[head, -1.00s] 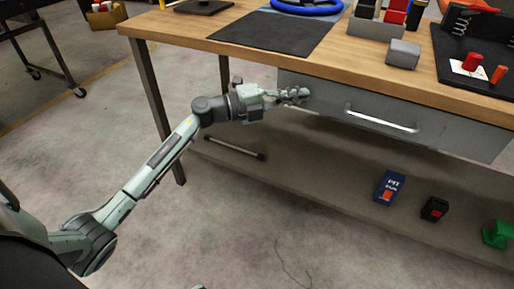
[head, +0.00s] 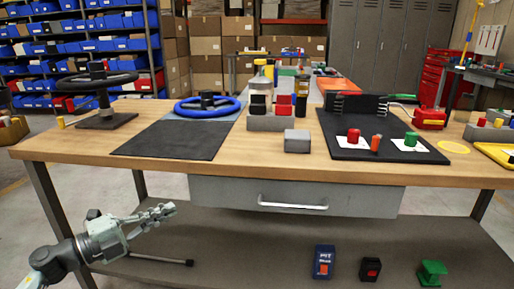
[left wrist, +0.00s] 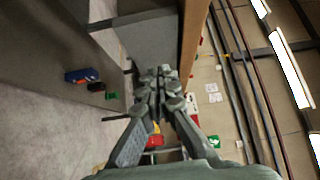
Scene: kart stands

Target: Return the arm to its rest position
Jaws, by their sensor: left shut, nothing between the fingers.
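My left gripper (head: 158,214) is in the lower left of the head view, in front of the workbench and below its top. It is shut and empty, and its fingers also meet in the middle of the left wrist view (left wrist: 160,85). It is apart from the grey drawer (head: 230,195), which is closed under the bench top with a silver handle (head: 292,203). My right gripper does not show in either view.
The wooden bench top (head: 90,150) overhangs near my left gripper. On it are a blue steering wheel (head: 207,105), a grey block (head: 297,141) and a black tray (head: 340,120). The lower shelf (head: 230,255) holds a blue box (head: 323,262), a black-and-red block (head: 370,269) and a green piece (head: 432,272).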

